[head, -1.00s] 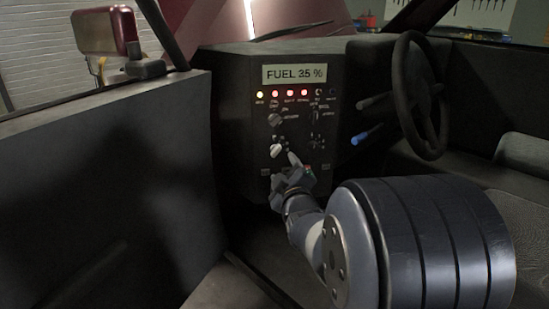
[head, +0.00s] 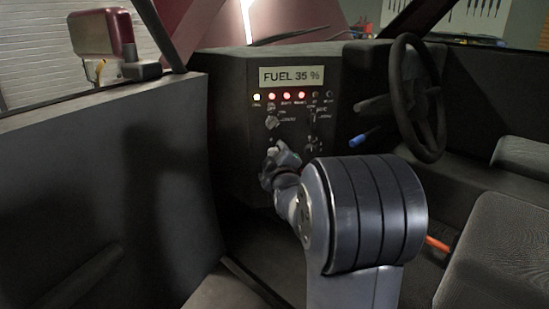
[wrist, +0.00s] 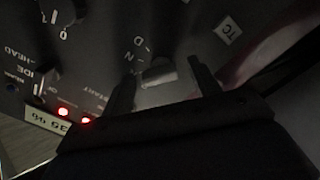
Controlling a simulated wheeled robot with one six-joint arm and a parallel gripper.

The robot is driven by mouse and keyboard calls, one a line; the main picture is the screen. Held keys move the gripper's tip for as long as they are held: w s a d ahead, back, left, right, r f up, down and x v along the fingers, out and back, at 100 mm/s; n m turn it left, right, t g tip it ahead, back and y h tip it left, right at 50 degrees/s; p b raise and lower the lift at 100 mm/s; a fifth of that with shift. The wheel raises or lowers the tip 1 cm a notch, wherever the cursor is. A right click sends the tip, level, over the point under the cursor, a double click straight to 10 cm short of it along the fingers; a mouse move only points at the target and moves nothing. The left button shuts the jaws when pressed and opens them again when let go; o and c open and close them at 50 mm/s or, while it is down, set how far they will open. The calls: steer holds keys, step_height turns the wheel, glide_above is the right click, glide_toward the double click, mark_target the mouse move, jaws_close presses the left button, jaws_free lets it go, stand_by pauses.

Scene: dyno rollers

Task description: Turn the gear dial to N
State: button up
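The gear dial (wrist: 158,73) is a grey knob on the dark panel, with small letters including N and D printed beside it in the wrist view. My gripper (wrist: 162,75) has one finger on each side of the knob. It is open, with a narrow gap visible on both sides of the knob. I cannot tell which letter the dial points at. In the head view my gripper (head: 279,153) is at the lower left part of the control panel and covers most of this dial.
Another knob (head: 272,122) sits above, under a row of lit lamps (head: 287,96) and a display (head: 292,76) reading FUEL 35 %. Further knobs (wrist: 45,85) are beside the gear dial. A TC button (wrist: 228,28) is close by. The steering wheel (head: 394,80) and blue-tipped lever (head: 358,140) stand right.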

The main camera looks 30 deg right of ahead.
steer(key=c, duration=1)
steer(key=shift+o, duration=0.2)
steer(key=m+b, duration=0.1)
steer(key=m, duration=0.1)
steer(key=shift+f+m, duration=0.1)
steer(key=shift+m, duration=0.3)
steer(key=shift+m+b, duration=0.4)
steer(key=shift+m, duration=1.4)
steer(key=o, duration=1)
